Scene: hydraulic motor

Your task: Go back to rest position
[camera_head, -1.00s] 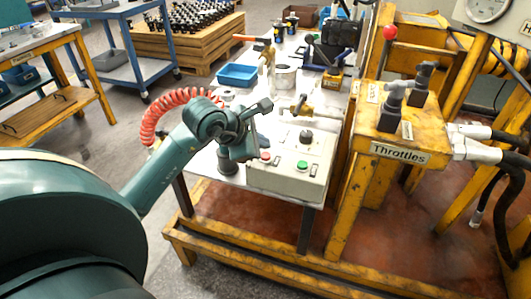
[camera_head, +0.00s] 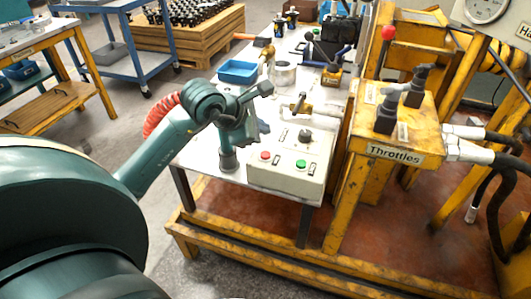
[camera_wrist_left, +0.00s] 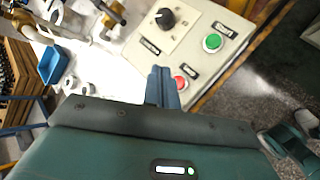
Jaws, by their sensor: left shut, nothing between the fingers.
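My left gripper (camera_head: 264,128) is raised over the left end of the control box, seen partly behind my own wrist in the head view. In the left wrist view its two blue-grey fingers (camera_wrist_left: 161,86) are together with nothing between them. The control box (camera_head: 285,176) is pale, with a black knob (camera_head: 305,136), a red button (camera_head: 265,155) and a green button (camera_head: 300,164). In the left wrist view the fingertips overlap the picture beside the red button (camera_wrist_left: 180,83); I cannot tell the gap, but the gripper appears above the box. My right gripper is not in view.
The white table (camera_head: 205,160) carries a blue bin (camera_head: 238,72), a brass valve fitting (camera_head: 298,106) and tools. The yellow throttle stand (camera_head: 395,152) is close on the right. Floor is open at left.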

